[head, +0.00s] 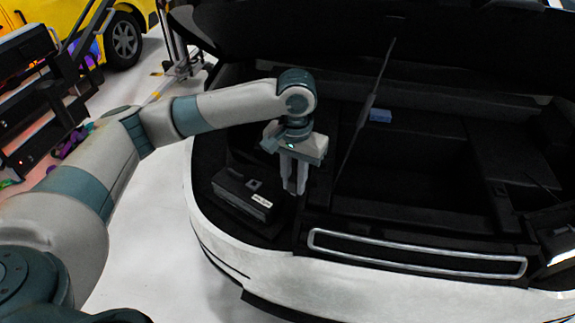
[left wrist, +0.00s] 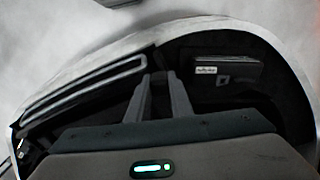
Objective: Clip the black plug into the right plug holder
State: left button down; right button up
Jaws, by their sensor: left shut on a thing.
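My left gripper (head: 293,190) points down into the open front bay of the car, beside a black box. Its two grey fingers are shut on a small dark thing, which fits the black plug, but its outline is lost against the dark bay. In the left wrist view the fingertips (left wrist: 160,75) reach toward the dark bay near the front grille. I cannot make out the right plug holder in either view. My right gripper is not in view.
The black box (head: 243,193) with a white label sits left of the gripper; it also shows in the left wrist view (left wrist: 228,71). A thin dark rod (head: 369,105) slants up right of the arm. The white bumper (head: 330,295) edges the bay.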

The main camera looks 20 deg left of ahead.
pick_arm(q)
jog(key=s+d+b, duration=0.1)
jog(key=s, duration=0.8)
jog(key=shift+s+r, duration=0.25)
jog(key=shift+r, duration=0.2)
jog(key=shift+d, duration=0.15)
